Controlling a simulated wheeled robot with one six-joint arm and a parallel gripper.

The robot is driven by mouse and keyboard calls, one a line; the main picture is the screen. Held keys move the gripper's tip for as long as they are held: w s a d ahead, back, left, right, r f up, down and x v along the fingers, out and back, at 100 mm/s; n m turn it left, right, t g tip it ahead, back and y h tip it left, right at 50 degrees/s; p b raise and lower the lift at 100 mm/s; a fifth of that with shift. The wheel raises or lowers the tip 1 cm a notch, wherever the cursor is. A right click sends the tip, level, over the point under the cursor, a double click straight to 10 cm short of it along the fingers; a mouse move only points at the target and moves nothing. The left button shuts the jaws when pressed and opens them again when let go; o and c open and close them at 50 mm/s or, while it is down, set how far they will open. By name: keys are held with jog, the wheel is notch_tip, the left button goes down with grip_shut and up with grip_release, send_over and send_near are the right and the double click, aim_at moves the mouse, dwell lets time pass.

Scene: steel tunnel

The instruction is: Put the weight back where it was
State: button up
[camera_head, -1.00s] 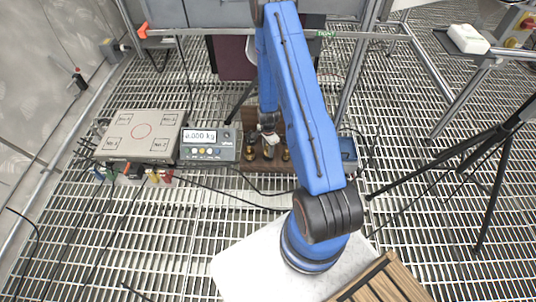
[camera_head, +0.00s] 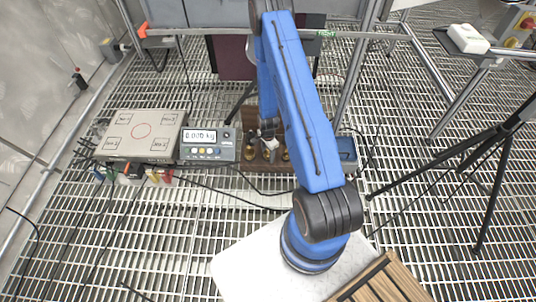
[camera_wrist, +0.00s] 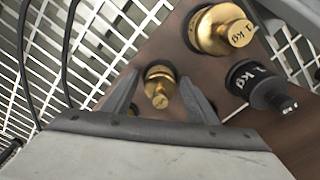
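A small brass weight (camera_wrist: 160,86) stands in the brown wooden holder (camera_wrist: 204,72) in the wrist view. My gripper (camera_wrist: 158,98) is open, one finger on each side of this weight, with visible gaps. A larger brass weight (camera_wrist: 222,30) marked 1 kg and a black weight (camera_wrist: 262,86) marked 1 kg sit to the right in the holder. In the head view, my gripper (camera_head: 267,130) hangs over the holder (camera_head: 262,166), partly hidden by my blue arm. The scale plate (camera_head: 141,133) is empty and its display (camera_head: 200,136) reads 0.000 kg.
The scale and its display unit stand left of the holder on the steel grating. A blue box (camera_head: 347,148) stands right of it. Cables cross the floor. A black tripod (camera_head: 490,150) stands at right, and metal frame bars (camera_head: 362,70) rise behind.

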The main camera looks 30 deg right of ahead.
jog(key=shift+r, duration=0.1)
notch_tip(320, 180, up, 12)
jog(key=shift+r, duration=0.2)
jog(key=s+a+r+n+t, duration=0.1)
jog(key=s+a+r+n, duration=0.15)
jog(key=r, duration=0.95)
jog(key=s+a+r+n+t, duration=0.1)
jog(key=a+r+n, duration=0.2)
jog(key=r, duration=0.9)
jog(key=s+a+r+n, duration=0.2)
jog(key=a+r+n, duration=0.1)
jog(key=r, duration=0.9)
jog(key=s+a+r+n+t, duration=0.1)
jog(key=s+a+r+n, duration=0.2)
jog(key=s+r, duration=0.5)
jog(key=s+a+r+n+t, duration=0.1)
jog(key=s+a+r+n, duration=0.3)
jog(key=s, duration=1.2)
notch_tip(320, 180, up, 5)
jog(key=shift+s+a+f+n+t, duration=0.2)
jog(key=shift+s+n+t, duration=0.2)
jog(key=shift+n, duration=0.85)
